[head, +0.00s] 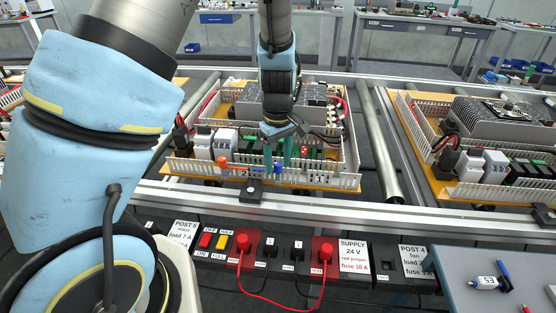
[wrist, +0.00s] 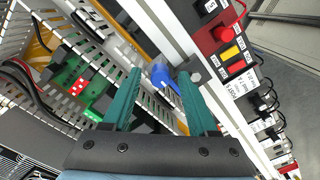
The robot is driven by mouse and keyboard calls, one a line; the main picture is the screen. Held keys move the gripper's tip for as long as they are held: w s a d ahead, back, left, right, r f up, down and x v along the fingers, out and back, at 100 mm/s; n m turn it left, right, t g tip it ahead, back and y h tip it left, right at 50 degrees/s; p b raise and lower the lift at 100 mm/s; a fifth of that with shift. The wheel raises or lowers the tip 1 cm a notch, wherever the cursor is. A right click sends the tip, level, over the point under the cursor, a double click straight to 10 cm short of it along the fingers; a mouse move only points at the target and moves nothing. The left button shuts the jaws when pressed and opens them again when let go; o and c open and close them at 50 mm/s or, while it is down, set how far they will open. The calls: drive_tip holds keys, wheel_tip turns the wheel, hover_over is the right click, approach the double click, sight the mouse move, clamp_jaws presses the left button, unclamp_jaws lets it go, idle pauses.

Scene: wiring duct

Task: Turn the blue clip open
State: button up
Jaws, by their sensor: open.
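The blue clip (wrist: 163,77) shows in the wrist view on the front slotted wall of the wiring duct (wrist: 158,108). It lies between the tips of my gripper (wrist: 160,73), closer to the right finger; I cannot tell whether it touches. In the head view the blue clip (head: 278,168) is a small spot on the front duct wall (head: 300,179), just below my gripper (head: 278,158). The teal fingers are apart and point down, one on each side of the clip. An orange clip (head: 222,161) sits further left along the same wall.
Grey modules (head: 222,143) and a green block with a red part (wrist: 75,84) stand inside the duct. A metal rail (head: 330,209) and a black panel with a red plug (head: 322,253) lie in front. A second board (head: 480,193) stands at right.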

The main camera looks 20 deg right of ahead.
sight(278, 163)
wheel_tip(278, 163, up, 11)
drive_tip(key=b, duration=0.1)
idle(0.6)
drive_tip(key=shift+f, duration=0.1)
drive_tip(key=s+a+m+t, duration=0.1)
drive_tip(key=a+m, duration=0.3)
drive_tip(key=a, duration=2.4)
drive_tip(key=shift+s+r+t, duration=0.25)
drive_tip(key=shift+r+t, duration=0.05)
drive_tip(key=shift+r, duration=0.05)
